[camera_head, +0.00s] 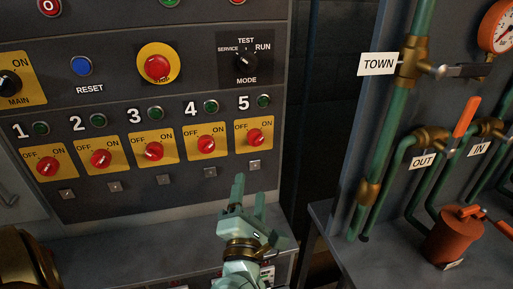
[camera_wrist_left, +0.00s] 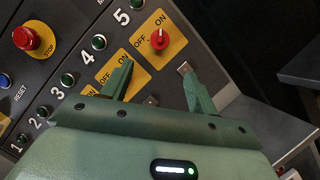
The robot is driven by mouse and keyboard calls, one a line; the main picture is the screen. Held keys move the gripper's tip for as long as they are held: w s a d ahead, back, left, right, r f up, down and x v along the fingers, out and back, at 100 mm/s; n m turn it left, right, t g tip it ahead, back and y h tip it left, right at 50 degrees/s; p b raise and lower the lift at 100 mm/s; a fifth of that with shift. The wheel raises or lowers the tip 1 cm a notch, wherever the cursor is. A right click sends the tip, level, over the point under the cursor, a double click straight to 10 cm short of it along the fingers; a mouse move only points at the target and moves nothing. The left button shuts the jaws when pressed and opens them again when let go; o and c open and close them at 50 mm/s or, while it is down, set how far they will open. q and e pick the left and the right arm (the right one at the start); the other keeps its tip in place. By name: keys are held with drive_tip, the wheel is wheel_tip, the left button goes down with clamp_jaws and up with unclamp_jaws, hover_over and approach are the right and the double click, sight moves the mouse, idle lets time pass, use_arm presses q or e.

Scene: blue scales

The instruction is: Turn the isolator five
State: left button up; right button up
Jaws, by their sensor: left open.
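Isolator five is a red rotary knob (camera_head: 255,137) on a yellow plate marked OFF and ON, at the right end of the switch row. A green lamp (camera_head: 263,100) and the number 5 are above it. The knob also shows in the left wrist view (camera_wrist_left: 159,40), ahead of the fingers; its exact pointing is too small to tell. My left gripper (camera_head: 250,190) is open and empty, below and in front of the knob, apart from it. Its two green fingers (camera_wrist_left: 156,68) are spread in the left wrist view. My right gripper is not in view.
Several similar red isolators stand to the left, such as isolator four (camera_head: 206,144). Above are a red stop button (camera_head: 157,67), blue reset button (camera_head: 81,66) and mode selector (camera_head: 246,62). Green pipes (camera_head: 385,140) and an orange lever (camera_head: 466,117) are at right. A dark gap separates the panels.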

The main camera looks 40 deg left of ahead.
sight(256, 144)
use_arm(q)
drive_tip(key=x, duration=1.4)
drive_tip(key=shift+w+a+r, duration=0.1)
drive_tip(key=shift+w, duration=0.25)
drive_tip(key=c, duration=1)
